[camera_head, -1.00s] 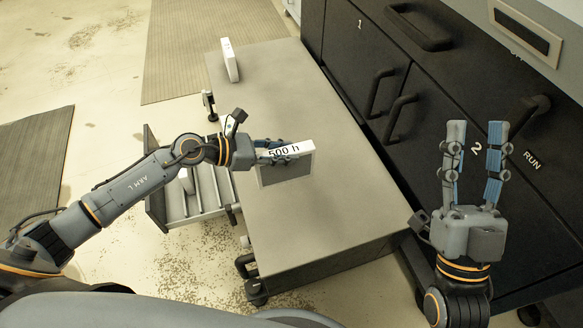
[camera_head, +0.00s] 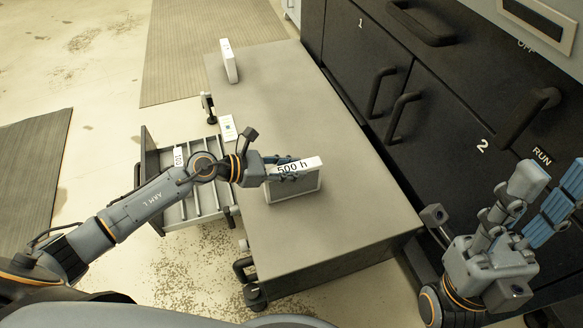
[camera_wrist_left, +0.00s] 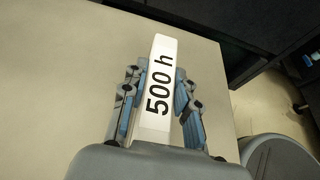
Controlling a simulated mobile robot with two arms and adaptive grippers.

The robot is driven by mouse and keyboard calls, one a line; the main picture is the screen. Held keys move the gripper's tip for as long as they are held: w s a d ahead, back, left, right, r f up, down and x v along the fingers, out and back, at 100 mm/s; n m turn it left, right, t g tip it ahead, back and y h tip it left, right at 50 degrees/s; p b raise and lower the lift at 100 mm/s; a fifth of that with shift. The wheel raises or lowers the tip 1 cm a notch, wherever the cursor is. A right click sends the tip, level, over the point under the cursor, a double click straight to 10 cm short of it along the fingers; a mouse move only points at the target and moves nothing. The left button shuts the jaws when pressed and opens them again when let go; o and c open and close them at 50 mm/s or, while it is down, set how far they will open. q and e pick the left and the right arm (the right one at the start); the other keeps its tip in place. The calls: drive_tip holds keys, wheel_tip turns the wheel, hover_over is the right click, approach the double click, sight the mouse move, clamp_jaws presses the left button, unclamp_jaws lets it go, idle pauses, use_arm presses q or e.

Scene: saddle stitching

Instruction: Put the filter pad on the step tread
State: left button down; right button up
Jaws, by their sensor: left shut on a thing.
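The filter pad (camera_head: 298,186) is a flat grey-faced block with a white frame and "500 h" on its upper edge. My left gripper (camera_head: 301,172) is shut on it, fingers on either side of the labelled edge. In the left wrist view, the label (camera_wrist_left: 159,92) shows between the fingers (camera_wrist_left: 160,72). The pad stands upright over the grey step tread (camera_head: 300,105), near its front part; I cannot tell whether its lower edge touches. My right gripper (camera_head: 552,190) is open and empty at the right, in front of the dark cabinet.
A white upright block (camera_head: 229,61) stands at the tread's far left corner. An open drawer (camera_head: 190,208) with dividers and labelled pieces juts out on the left. The dark cabinet (camera_head: 400,60) with handles borders the right side. The tread's middle is clear.

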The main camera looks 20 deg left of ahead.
use_arm(q)
drive_tip(key=shift+f, duration=0.1)
drive_tip(key=shift+f, duration=0.15)
drive_tip(key=c, duration=1)
unclamp_jaws()
